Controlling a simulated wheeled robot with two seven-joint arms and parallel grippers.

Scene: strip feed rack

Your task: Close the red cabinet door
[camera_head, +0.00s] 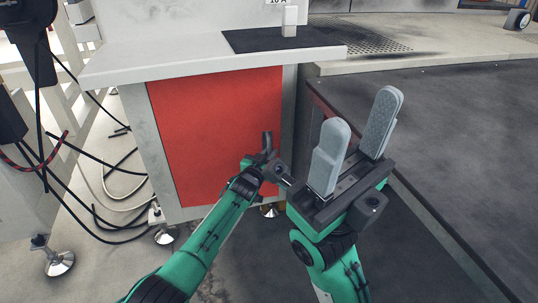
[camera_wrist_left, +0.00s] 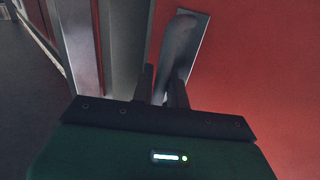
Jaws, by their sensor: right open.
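The red cabinet door (camera_head: 210,130) fills the front of the pale cabinet below its worktop. It looks roughly in line with the frame, but I cannot tell whether a small gap is left. My left gripper (camera_head: 267,142) is at the door's right edge, beside the grey frame post. My right gripper (camera_head: 358,128) is open and empty, right of the cabinet.
The worktop (camera_head: 190,54) overhangs the door and carries a dark mat with a small white block. Loose cables (camera_head: 105,195) lie on the floor at the left. A dark bench surface (camera_head: 450,130) is at the right, close to my right gripper.

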